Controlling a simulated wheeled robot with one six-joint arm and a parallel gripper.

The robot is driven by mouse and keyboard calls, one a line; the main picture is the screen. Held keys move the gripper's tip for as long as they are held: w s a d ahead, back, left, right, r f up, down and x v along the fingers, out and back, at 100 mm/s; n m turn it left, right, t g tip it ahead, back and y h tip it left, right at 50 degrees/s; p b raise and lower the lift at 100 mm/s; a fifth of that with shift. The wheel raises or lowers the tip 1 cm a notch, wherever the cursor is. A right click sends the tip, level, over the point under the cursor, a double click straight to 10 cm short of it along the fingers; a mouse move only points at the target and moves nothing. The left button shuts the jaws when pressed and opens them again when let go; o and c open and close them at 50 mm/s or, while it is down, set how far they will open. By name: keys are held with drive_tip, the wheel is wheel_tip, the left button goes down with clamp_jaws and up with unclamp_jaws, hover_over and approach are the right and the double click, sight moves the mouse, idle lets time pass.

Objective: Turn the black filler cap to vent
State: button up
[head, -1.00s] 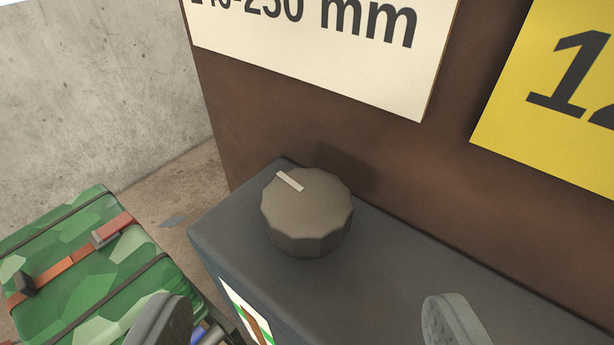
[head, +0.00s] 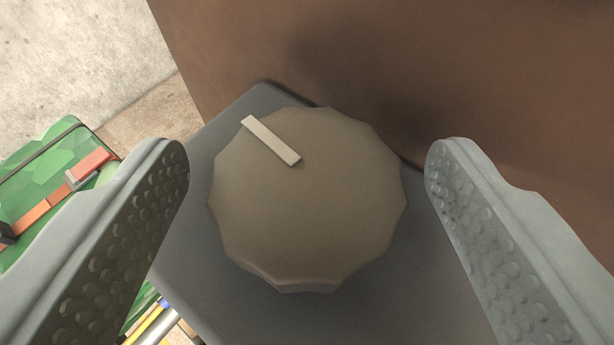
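The filler cap (head: 310,215) is a dark, brownish-grey knob with a many-sided rim, in the middle of the head view. A pale pointer bar (head: 270,141) on its top points to the upper left. The cap sits on top of a dark grey box (head: 440,300). My gripper (head: 307,165) is open, with one studded grey finger to the left of the cap and one to the right. A gap shows between each finger and the cap, so neither appears to touch it. No vent marking is visible around the cap.
A brown wall (head: 420,60) rises close behind the cap. A green camouflage case (head: 50,170) with an orange strap lies at the left, beyond the left finger. A concrete wall (head: 80,50) stands at the upper left.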

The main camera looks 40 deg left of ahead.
drive_tip(key=c, duration=0.9)
drive_tip(key=shift+c, duration=0.2)
drive_tip(key=shift+n+g+y, duration=0.5)
drive_tip(key=shift+n+g, duration=0.2)
drive_tip(key=o, duration=1)
drive_tip(key=shift+w, duration=0.1)
drive_tip(key=shift+d, duration=0.1)
drive_tip(key=v, duration=1.7)
drive_tip(key=shift+d, duration=0.15)
